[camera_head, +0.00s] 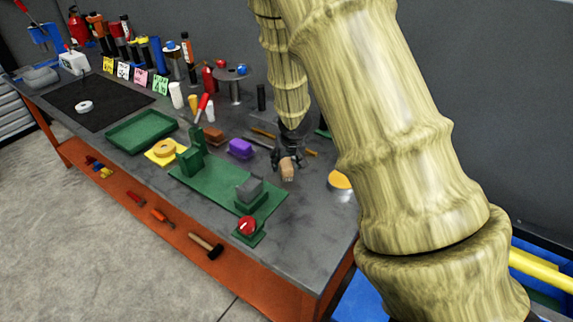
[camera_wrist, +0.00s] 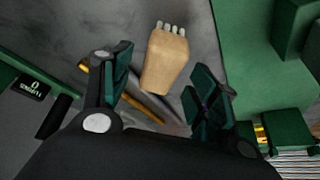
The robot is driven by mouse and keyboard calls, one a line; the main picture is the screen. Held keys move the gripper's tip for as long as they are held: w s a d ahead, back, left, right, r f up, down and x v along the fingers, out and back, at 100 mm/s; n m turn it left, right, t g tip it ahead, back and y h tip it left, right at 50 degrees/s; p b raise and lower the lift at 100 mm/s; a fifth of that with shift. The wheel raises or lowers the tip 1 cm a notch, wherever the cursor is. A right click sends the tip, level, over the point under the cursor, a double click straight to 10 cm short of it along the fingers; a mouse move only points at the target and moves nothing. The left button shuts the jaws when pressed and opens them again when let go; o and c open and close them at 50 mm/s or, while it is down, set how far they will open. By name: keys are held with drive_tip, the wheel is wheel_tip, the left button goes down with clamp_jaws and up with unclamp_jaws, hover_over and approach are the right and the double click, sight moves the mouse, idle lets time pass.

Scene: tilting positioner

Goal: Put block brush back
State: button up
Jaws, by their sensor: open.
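The block brush (camera_wrist: 167,62) is a tan wooden block with pale bristle tufts at its far end in the wrist view. In the head view it shows as a small tan block (camera_head: 288,169) on the grey bench, right of the green fixture. My gripper (camera_head: 286,157) is over the brush. In the wrist view my gripper (camera_wrist: 157,78) is open, with dark green fingers left and right of the brush's near part. Gaps show on both sides of it. I cannot tell how far above the bench the fingers are. No brush holder can be made out.
A green fixture plate (camera_head: 215,188) with a grey block (camera_head: 249,188) stands left of the brush. A purple block (camera_head: 241,148) and a brown block (camera_head: 213,136) lie behind. Thin rods (camera_wrist: 150,103) lie under the gripper. An orange-topped round item (camera_head: 340,180) is at right.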

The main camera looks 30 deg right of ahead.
drive_tip(key=v, duration=0.8)
drive_tip(key=shift+r, duration=0.2)
drive_tip(key=shift+s, duration=0.1)
idle(0.4)
